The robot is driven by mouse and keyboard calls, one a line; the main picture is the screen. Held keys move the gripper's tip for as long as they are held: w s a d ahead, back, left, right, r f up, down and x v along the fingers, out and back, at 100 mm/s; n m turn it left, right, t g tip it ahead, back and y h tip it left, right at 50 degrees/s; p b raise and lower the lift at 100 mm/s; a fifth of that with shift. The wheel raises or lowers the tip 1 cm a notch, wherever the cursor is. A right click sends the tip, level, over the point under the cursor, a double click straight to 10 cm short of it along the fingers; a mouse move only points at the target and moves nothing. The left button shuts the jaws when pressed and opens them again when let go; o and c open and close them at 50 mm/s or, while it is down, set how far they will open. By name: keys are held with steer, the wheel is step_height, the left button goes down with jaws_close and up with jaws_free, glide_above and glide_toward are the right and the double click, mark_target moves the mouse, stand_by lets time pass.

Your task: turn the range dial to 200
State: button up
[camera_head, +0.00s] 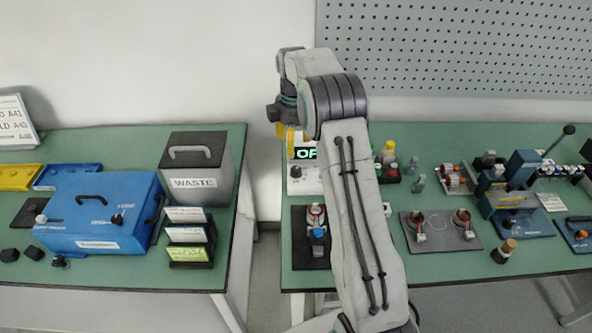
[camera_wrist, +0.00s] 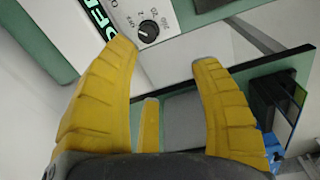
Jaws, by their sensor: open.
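The meter (camera_head: 304,179) is a white box on the right-hand bench, with a lit green display (camera_head: 305,153) reading "OF", the rest hidden behind my arm. Its small dark range dial (camera_head: 296,171) is on the front panel. In the head view my gripper is mostly hidden behind my arm.
A dark mat with a stator (camera_head: 315,218) lies in front of the meter. Small bottles (camera_head: 388,152) stand right of it. A gap separates this bench from the left bench with the waste bin (camera_head: 196,165) and blue case (camera_head: 100,213). A pegboard (camera_head: 460,45) hangs behind.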

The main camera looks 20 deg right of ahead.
steer(key=n, duration=0.2)
glide_above(296, 169)
steer(key=shift+g, duration=0.3)
step_height(296, 169, down, 6)
steer(key=shift+w+f, duration=0.1)
steer(key=shift+f, duration=0.05)
steer(key=shift+f+p, duration=0.6)
steer(key=shift+f, duration=3.05)
steer(key=shift+o, duration=0.2)
jaws_close()
